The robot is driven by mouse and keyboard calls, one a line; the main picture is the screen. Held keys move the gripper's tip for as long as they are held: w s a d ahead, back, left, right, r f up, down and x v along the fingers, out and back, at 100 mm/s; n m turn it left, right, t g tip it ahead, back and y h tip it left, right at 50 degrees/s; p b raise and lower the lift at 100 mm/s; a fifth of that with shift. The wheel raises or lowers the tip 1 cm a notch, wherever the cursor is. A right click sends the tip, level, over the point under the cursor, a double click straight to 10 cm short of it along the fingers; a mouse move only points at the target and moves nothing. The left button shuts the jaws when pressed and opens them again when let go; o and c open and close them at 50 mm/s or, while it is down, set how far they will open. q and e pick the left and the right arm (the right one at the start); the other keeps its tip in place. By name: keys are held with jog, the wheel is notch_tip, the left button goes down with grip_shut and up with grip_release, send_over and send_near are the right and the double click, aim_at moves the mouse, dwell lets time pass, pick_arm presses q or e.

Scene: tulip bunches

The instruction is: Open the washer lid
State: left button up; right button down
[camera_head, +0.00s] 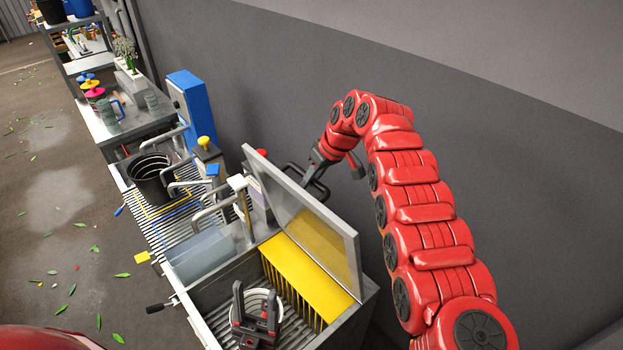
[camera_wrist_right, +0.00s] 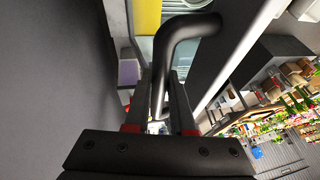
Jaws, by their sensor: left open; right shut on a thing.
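The washer lid (camera_head: 352,247) is a grey-framed clear panel. It stands raised and steeply tilted on the wall side of the washer (camera_head: 358,318). A black bar handle (camera_head: 291,168) sticks out from its far side. My right gripper (camera_head: 313,178) is shut on this handle. In the right wrist view the bent black handle (camera_wrist_right: 188,27) passes between the fingers (camera_wrist_right: 160,98). My left gripper (camera_head: 255,308) shows over the open washer tub, with its fingers apart and empty. Yellow bristles or slats (camera_head: 300,262) show inside the tub.
A slatted conveyor (camera_head: 176,230) with metal hoops runs off to the upper left. A black bucket (camera_head: 150,180) stands on it. A blue cabinet (camera_head: 190,105) stands behind. The grey wall is close on the right. Leaves lie on the floor at left.

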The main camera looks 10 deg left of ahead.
jog(key=shift+s+f, duration=0.15)
jog(key=c, duration=1.2)
grip_release()
jog(key=o, duration=0.4)
jog(key=shift+w+a, duration=0.15)
jog(key=shift+w, duration=0.1)
jog(key=shift+o, duration=0.2)
jog(key=shift+s, duration=0.1)
